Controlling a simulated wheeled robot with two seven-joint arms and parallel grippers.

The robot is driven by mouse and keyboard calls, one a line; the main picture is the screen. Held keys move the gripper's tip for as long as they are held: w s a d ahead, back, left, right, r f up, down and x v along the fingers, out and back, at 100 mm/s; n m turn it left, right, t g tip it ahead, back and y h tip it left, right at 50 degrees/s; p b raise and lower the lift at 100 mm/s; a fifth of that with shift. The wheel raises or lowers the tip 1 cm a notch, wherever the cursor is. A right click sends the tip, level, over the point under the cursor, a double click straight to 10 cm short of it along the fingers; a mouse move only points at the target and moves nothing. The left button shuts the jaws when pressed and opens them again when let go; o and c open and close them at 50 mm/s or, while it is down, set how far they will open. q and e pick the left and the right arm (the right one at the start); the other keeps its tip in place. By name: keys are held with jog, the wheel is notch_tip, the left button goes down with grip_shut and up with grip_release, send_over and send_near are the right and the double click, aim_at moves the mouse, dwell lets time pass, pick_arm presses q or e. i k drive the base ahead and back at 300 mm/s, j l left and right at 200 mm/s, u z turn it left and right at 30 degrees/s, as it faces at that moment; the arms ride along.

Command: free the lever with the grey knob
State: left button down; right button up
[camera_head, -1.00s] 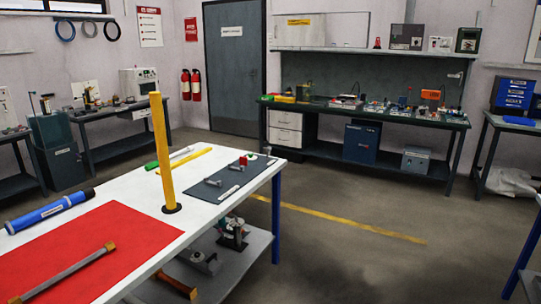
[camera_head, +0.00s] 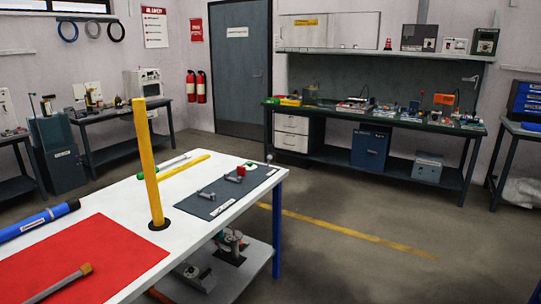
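A dark board (camera_head: 222,207) lies on the right end of the white table. Small grey parts lie on it, a nearer one (camera_head: 207,195) and a farther one (camera_head: 229,179); they look like levers or bolts. A red block (camera_head: 240,171) stands near the board's far end. A small grey ball on a thin stalk (camera_head: 269,158) stands at the far right corner; whether it is the grey-knobbed lever I cannot tell. What holds any lever is too small to make out. Neither of my grippers is in view.
A tall yellow post (camera_head: 148,165) rises from the white table (camera_head: 187,237), left of the board. A red mat (camera_head: 75,262) with a grey bar (camera_head: 58,287) and a blue tube (camera_head: 38,220) lie nearer left. A lower shelf (camera_head: 240,268) holds parts. Floor to the right is clear.

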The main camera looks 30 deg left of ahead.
aim_at(269, 158)
jog(key=i+u, duration=0.1)
jog(key=i, duration=0.4)
jog(key=i+u, duration=0.1)
jog(key=i, duration=0.4)
jog(key=i+u, duration=0.15)
jog(key=i, duration=0.35)
jog(key=i+l+u, duration=0.1)
jog(key=i, duration=0.4)
jog(key=i+l+u, duration=0.1)
jog(key=i+l, duration=0.15)
jog(key=i, duration=0.2)
jog(key=i+l+u, duration=0.1)
jog(key=i, duration=0.4)
